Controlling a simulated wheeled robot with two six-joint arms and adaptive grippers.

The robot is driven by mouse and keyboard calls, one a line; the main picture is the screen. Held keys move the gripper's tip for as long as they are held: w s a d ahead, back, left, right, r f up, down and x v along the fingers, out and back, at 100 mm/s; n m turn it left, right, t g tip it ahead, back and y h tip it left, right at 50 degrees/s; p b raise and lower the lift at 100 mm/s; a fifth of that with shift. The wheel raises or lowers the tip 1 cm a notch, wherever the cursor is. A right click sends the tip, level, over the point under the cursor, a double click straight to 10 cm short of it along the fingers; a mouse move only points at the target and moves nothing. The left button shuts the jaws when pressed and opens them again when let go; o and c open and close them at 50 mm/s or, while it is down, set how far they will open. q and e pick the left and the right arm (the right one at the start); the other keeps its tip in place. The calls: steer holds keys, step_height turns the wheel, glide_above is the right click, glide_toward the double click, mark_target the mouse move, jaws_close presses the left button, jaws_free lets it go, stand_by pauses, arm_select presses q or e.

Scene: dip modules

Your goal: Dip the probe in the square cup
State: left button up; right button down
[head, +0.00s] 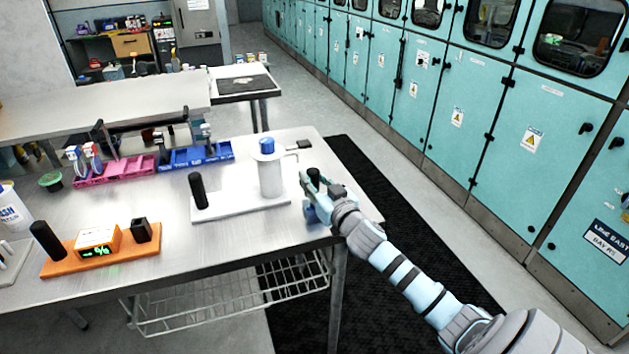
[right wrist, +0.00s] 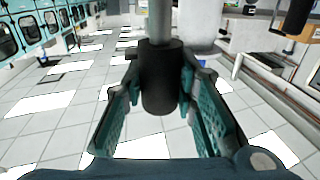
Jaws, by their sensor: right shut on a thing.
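My right gripper (head: 318,192) is shut on a black cylindrical handle (head: 314,177), just right of the white tray (head: 236,204) near the table's right edge. In the right wrist view the gripper (right wrist: 160,95) has a finger on each side of this black handle (right wrist: 160,90), and a grey rod (right wrist: 160,20) extends from it. A small black square cup (head: 142,230) stands on the orange tray (head: 150,255) at the front left. A white round cylinder with a blue top (head: 269,175) stands on the white tray. My left gripper is not in view.
Another black handle (head: 198,191) stands on the white tray. The orange tray also carries a display box (head: 98,241) and a black handle (head: 47,241). Pink (head: 118,173) and blue (head: 197,157) bins line the back. The tabletop between the two trays is clear.

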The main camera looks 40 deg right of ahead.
mark_target(314, 170)
steer(key=shift+r+p, duration=1.9)
steer(key=shift+r, duration=0.45)
